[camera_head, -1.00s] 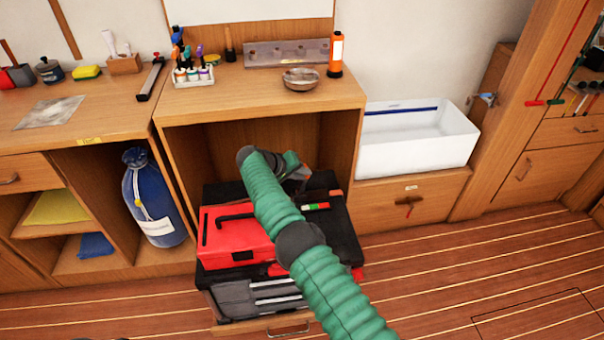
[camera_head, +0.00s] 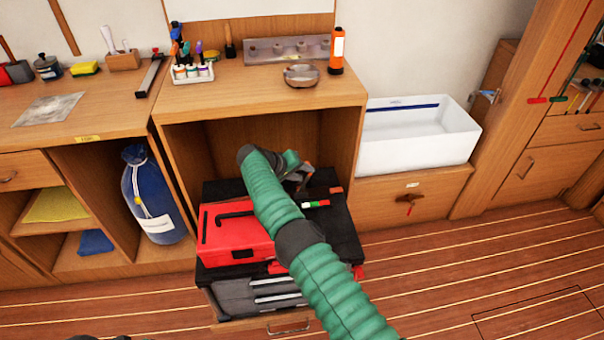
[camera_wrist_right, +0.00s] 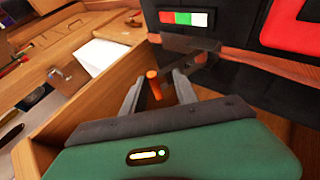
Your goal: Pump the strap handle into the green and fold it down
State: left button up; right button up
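A black case with a red box (camera_head: 235,235) on it stands in the open bay of the wooden cabinet. A small red, green and white gauge strip (camera_head: 316,204) is on its black part; the wrist view shows this strip close up (camera_wrist_right: 184,18). An orange-ended handle (camera_wrist_right: 153,84) on a dark lever shows between the fingers of my right gripper (camera_wrist_right: 160,88). The fingers stand apart, with a gap visible beside the handle. In the head view my right gripper (camera_head: 300,176) is over the case's back right, partly hidden by my green arm.
A white bin (camera_head: 415,140) stands to the right. The floor (camera_head: 480,260) at right is clear.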

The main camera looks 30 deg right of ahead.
jog(key=p+v, duration=0.4)
jog(key=v, duration=1.2)
jog(key=shift+a+r, duration=0.25)
jog(key=shift+a, duration=0.1)
